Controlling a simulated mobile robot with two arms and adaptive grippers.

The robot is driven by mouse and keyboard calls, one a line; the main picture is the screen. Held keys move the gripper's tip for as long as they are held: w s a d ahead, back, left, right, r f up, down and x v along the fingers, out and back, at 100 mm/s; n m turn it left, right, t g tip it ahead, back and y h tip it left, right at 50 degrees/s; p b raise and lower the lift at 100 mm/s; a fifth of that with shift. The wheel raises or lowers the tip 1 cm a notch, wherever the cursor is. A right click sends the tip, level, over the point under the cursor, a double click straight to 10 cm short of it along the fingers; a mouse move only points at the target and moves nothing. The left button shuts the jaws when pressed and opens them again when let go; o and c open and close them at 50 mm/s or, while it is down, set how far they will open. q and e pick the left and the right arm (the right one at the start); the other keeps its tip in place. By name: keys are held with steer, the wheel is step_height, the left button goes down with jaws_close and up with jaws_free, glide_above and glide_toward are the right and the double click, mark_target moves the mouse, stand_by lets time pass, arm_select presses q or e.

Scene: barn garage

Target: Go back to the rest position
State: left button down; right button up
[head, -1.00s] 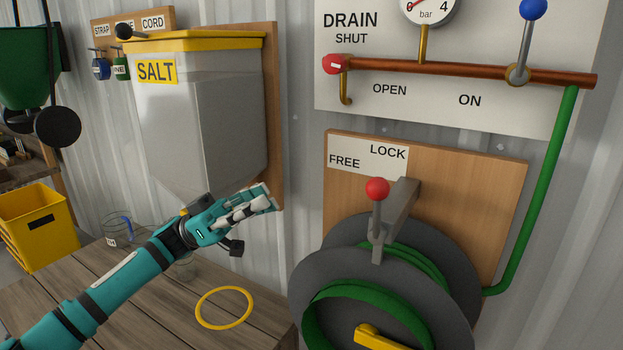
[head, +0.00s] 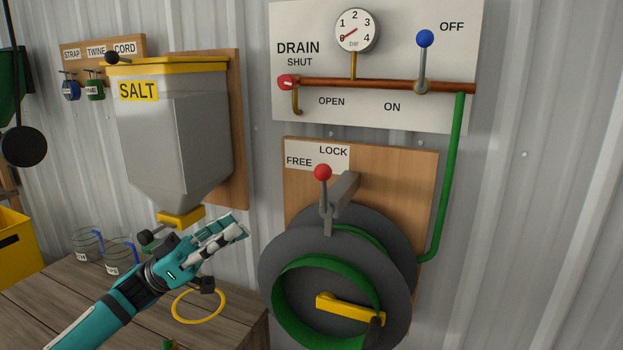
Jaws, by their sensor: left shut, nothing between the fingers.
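My left gripper (head: 236,229) is shut and empty. It is in the air in front of the wall, just below and right of the salt hopper's yellow outlet, and left of the hose reel (head: 272,255). Its arm comes in from the lower left over the wooden bench (head: 60,310). I cannot tell whether the gripper touches anything, but nothing shows between its fingers. My right gripper is not in the head view.
The grey salt hopper (head: 170,135) hangs on the wall. A yellow ring (head: 178,312) and glass jars (head: 84,243) are on the bench. The reel has a red-knobbed lever (head: 323,172) and yellow crank (head: 350,308). Above are a copper pipe (head: 370,85), gauge (head: 356,30) and blue-knobbed valve (head: 425,38).

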arm_select(q)
steer(key=w+d+f+n+t+y, duration=0.2)
steer(key=f+n+t+y, duration=0.5)
steer(key=f+n+t, duration=0.15)
steer(key=w+d+f+n+t+y, duration=0.2)
steer(key=f+n+t+y, duration=0.55)
steer(key=f+t, duration=0.25)
steer(key=s+a+f+n+g+y, duration=0.1)
steer(key=s+a+f+g+y, duration=0.25)
steer(key=s+f, duration=0.45)
steer(key=s+a+f+n+g+y, duration=0.1)
steer(key=s+a+f+g+y, duration=0.35)
steer(key=f, duration=0.55)
steer(key=s+a+f+m+g+y, duration=0.1)
steer(key=s+a+f+g, duration=0.15)
steer(key=s, duration=0.65)
steer(key=s+a+f+g+y, duration=0.1)
steer(key=s+a+f+g, duration=0.15)
steer(key=s, duration=0.75)
step_height(320, 180, down, 27)
steer(key=s+d+g, duration=0.1)
steer(key=s+g, duration=0.1)
steer(key=s+a+f+g, duration=0.1)
steer(key=s+a+f, duration=0.2)
steer(key=s+f, duration=1.3)
steer(key=shift+m, duration=0.3)
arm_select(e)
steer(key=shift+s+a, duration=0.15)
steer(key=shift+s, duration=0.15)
